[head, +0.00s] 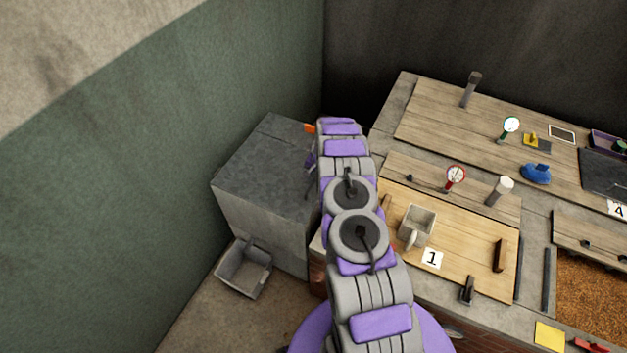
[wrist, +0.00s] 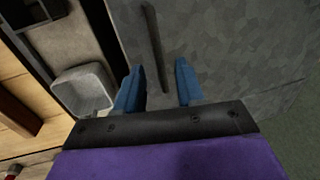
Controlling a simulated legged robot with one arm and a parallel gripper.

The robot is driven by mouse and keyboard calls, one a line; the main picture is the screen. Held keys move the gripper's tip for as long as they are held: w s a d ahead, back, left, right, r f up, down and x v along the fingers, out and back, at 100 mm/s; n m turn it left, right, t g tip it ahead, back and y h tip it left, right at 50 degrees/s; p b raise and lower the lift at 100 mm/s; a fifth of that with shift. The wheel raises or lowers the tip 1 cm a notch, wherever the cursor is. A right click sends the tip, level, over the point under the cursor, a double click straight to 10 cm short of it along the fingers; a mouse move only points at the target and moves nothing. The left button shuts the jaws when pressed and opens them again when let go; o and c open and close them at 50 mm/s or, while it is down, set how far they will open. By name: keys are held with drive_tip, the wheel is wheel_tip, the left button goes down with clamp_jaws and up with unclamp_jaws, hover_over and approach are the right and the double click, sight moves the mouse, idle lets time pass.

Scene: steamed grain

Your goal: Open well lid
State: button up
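A grey stone-like block with a flat top (head: 265,155) stands in the corner left of my arm in the head view. No label marks it as the well, and its right part is hidden by my arm. In the wrist view a mottled grey surface (wrist: 225,40) fills the middle and right, with a long thin dark bar (wrist: 153,45) on it that looks like a handle. My gripper (wrist: 158,82) is open, its two blue fingers apart with nothing between them. The bar's lower end reaches between the fingers in the picture; I see no contact. The fingertips are hidden in the head view.
A workbench (head: 405,88) with boards and tools lies right of my arm. A green wall (head: 180,120) closes the left side.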

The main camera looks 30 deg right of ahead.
drive_tip(key=shift+w+a+f, duration=0.1)
drive_tip(key=shift+a+f, duration=0.1)
drive_tip(key=shift+f, duration=0.9)
clamp_jaws()
